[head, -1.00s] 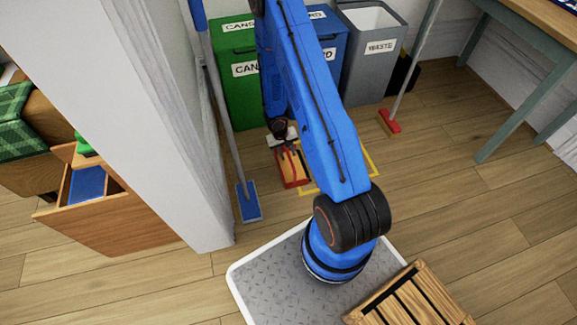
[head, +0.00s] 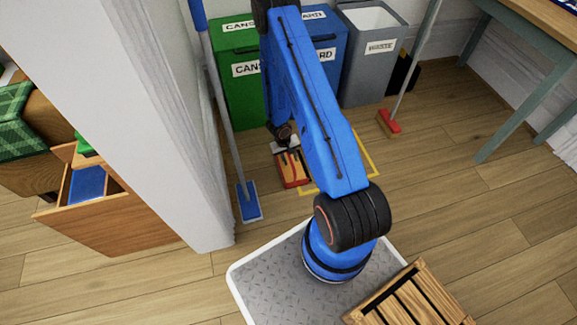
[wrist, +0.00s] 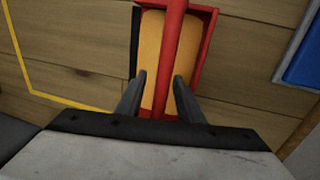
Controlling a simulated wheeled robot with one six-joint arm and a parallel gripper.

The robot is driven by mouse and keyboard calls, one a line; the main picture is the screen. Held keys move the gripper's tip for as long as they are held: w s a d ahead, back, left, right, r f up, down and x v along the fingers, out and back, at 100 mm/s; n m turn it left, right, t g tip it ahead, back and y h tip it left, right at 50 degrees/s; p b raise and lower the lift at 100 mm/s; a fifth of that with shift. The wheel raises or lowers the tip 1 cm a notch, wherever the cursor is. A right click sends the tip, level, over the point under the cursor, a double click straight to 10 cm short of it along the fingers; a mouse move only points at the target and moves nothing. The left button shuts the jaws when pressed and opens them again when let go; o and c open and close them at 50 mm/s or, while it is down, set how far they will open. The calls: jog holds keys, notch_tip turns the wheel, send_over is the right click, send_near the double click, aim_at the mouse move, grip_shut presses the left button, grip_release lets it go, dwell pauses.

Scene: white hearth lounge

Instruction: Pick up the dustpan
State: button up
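The dustpan is red with an orange-yellow inside. It lies on the floor in the head view (head: 294,180), partly hidden by my gripper, and shows at the top of the wrist view (wrist: 153,45). Its red handle (wrist: 171,60) runs down the wrist view between my fingers. My gripper (wrist: 161,76) is open, with one finger on each side of the handle and a visible gap on the left. In the head view my gripper (head: 288,152) is just over the dustpan. I cannot tell whether a finger touches the handle.
A blue mop (head: 249,203) stands left of the dustpan, beside a white wall end (head: 165,110). Green (head: 236,90), blue (head: 330,55) and grey (head: 369,75) bins stand behind. A red broom (head: 389,124) is at right.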

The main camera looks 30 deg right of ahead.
grip_shut()
dwell(1.4)
